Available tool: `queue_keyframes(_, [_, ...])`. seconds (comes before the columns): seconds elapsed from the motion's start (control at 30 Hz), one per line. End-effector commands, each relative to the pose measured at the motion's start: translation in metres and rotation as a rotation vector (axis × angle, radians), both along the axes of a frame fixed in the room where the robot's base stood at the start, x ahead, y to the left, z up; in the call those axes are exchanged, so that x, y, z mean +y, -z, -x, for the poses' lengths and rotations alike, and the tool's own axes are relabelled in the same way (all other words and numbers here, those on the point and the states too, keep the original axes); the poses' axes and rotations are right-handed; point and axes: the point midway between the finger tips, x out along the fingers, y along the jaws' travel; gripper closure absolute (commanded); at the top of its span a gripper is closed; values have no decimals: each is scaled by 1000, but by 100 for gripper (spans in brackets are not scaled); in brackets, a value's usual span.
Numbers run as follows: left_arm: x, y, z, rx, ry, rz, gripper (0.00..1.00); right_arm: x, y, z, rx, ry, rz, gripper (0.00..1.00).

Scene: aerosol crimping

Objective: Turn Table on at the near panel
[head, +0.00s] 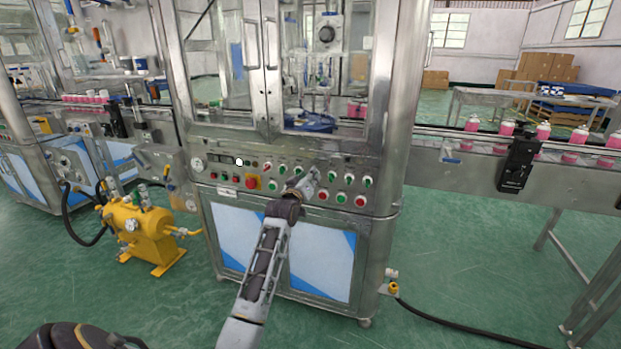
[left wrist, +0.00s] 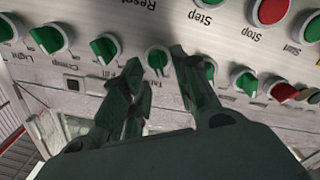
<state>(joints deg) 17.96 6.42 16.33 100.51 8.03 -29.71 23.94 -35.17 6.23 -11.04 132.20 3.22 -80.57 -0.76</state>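The near panel (head: 330,205) is a steel strip with rows of green and red controls on the front of the glazed machine. My left gripper (head: 312,178) is up against it, over the middle of the right-hand group of knobs, and hides some of them. In the left wrist view, the labels are upside down. A green knob (left wrist: 158,59) with a partly hidden label, seemingly Table, shows between the two fingertips (left wrist: 156,62). The fingers are apart and hold nothing clearly; I cannot tell whether they touch the knob. My right gripper is not in view.
A red Stop button (left wrist: 270,10) is near. A yellow pump unit (head: 143,230) stands on the floor at left. A conveyor (head: 450,150) with pink cans runs right.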

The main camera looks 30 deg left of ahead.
Motion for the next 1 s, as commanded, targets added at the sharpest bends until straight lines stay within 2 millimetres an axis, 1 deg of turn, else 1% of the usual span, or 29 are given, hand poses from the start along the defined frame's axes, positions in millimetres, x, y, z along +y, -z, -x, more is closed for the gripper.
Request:
queue_keyframes(0.1, [2, 0, -8, 0, 0, -1, 71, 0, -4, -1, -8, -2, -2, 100])
queue_keyframes(0.23, [3, 0, -13, -1, -1, -1, 71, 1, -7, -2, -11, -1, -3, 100])
queue_keyframes(0.63, [4, -1, -16, 0, 0, -1, 71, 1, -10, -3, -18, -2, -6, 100])
queue_keyframes(0.67, [4, -1, -16, 0, 0, -1, 73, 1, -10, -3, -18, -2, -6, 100])
queue_keyframes(0.87, [4, 0, -16, 0, 0, -1, 99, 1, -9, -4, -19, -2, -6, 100])
queue_keyframes(1.0, [4, 0, -15, 0, 0, -1, 100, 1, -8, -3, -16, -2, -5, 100])
